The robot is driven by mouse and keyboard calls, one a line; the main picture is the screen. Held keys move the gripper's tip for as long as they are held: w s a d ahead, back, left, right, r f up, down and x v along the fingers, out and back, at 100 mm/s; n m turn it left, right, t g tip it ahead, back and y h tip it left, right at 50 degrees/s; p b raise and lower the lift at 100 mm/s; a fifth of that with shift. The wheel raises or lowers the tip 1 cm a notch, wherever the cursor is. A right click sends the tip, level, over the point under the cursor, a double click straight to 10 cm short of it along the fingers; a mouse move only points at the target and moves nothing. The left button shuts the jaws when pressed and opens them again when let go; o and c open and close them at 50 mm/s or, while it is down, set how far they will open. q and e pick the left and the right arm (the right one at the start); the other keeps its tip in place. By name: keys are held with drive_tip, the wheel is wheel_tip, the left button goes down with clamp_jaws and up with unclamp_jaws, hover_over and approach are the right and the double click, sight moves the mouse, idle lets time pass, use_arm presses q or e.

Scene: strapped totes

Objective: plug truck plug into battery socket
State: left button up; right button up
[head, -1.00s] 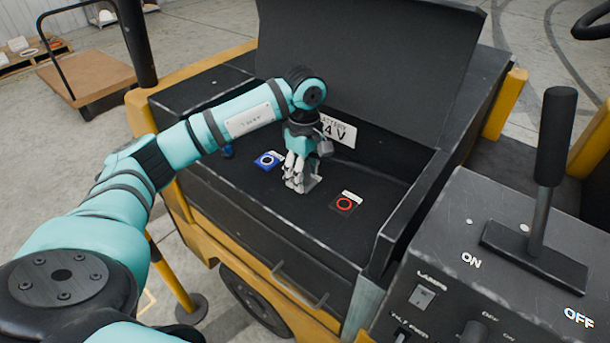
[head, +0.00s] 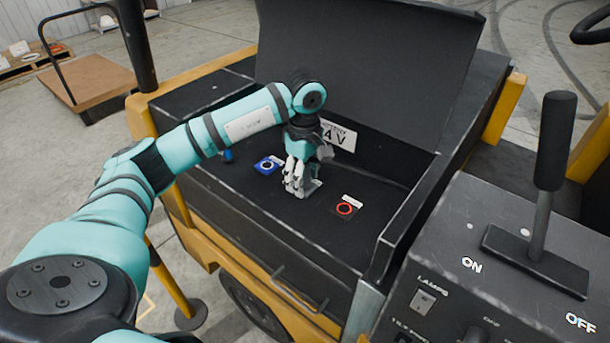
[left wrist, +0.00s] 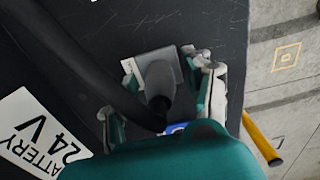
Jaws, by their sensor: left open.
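The truck plug (left wrist: 160,82) is a dark grey connector on a thick black cable (left wrist: 85,62). In the left wrist view it sits against a lighter grey block (left wrist: 145,62), which looks like the battery socket, on the battery's black top. I cannot tell how deep the plug sits. My left gripper (head: 299,190) points down at the battery top between the blue and red marks. In the left wrist view its fingers (left wrist: 160,100) are apart on either side of the plug, with gaps showing. In the head view the gripper mostly hides plug and socket. My right gripper is out of view.
The battery top carries a blue ring mark (head: 267,165) and a red ring mark (head: 345,208). A white 24 V label (head: 338,135) is behind the gripper. The raised black lid (head: 370,65) stands behind. A control panel with a lever (head: 548,170) is at the right.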

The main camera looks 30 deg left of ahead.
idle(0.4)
use_arm(q)
clamp_jaws()
idle(0.4)
drive_tip(key=shift+r, duration=0.35)
drive_tip(key=shift+r+p, duration=0.4)
drive_tip(key=shift+r, duration=0.2)
drive_tip(key=shift+r+p, duration=0.7)
drive_tip(key=shift+r, duration=0.4)
drive_tip(key=shift+r+p, duration=0.55)
drive_tip(key=shift+r, duration=0.45)
drive_tip(key=shift+r, duration=0.1)
